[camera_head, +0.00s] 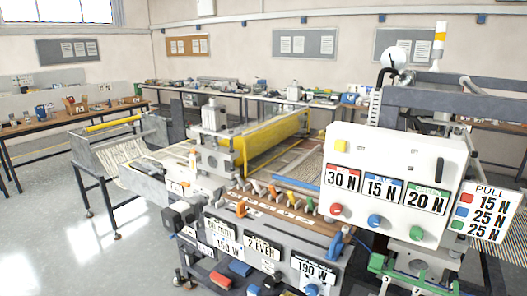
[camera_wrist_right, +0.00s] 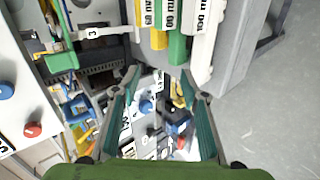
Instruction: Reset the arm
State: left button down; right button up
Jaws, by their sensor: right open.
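My right gripper (camera_wrist_right: 161,88) shows in the right wrist view with its two dark green fingers spread apart. Nothing is held between them. Blurred small parts and labels show in the gap beyond the fingers. Neither arm can be made out in the head view, and my left gripper is not seen.
The lamination machine (camera_head: 272,228) fills the middle, with a yellow roller cover (camera_head: 275,140). A white panel (camera_head: 385,170) carries force labels and red, blue and green knobs. Labelled coloured bars (camera_wrist_right: 178,40) lie beyond the right gripper. Grey floor (camera_head: 75,240) is clear at left.

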jog(key=s+a+f+m+g+y, duration=0.1)
jog(key=s+f+m+g+y, duration=0.2)
jog(key=s, duration=0.9)
jog(key=s+a+f+m+g+y, duration=0.1)
jog(key=s+m+g+y, duration=0.3)
jog(key=s, duration=0.8)
notch_tip(320, 180, down, 31)
jog(key=s+m+t+h+b, duration=0.1)
jog(key=s+b, duration=0.1)
jog(key=b, duration=0.3)
jog(key=s+d+f+b, duration=0.1)
jog(key=s+f+b, duration=0.1)
jog(key=s+f, duration=0.6)
jog(key=s+d+f+g+b, duration=0.1)
jog(key=s+f+b, duration=0.1)
jog(key=s+f, duration=0.6)
notch_tip(320, 180, down, 4)
jog(key=shift+s+d+f, duration=0.2)
jog(key=shift+s+d, duration=0.15)
